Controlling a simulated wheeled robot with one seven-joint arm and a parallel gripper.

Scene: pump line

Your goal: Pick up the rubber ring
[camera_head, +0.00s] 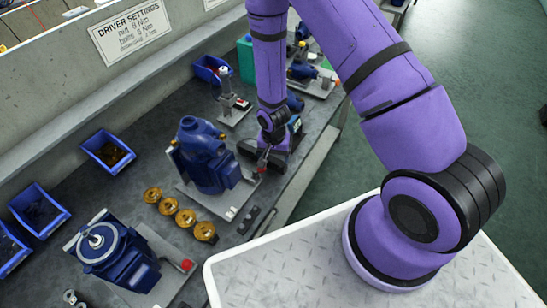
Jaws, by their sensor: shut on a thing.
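My gripper (263,156) is at the end of my purple arm, low over the grey workbench (130,185), just right of a blue pump (202,155). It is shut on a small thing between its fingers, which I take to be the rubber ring. The ring is too small and too hidden by the gripper for me to make out its shape. A small red-ended part (262,169) shows beside the fingertips. I cannot tell whether the gripper touches the bench.
Several brass round parts (186,218) lie in a row before the pump. A second blue pump (100,243) stands at the front left. Blue bins (108,150) line the back wall. A small black block (248,220) lies near the bench edge. Green floor is clear at right.

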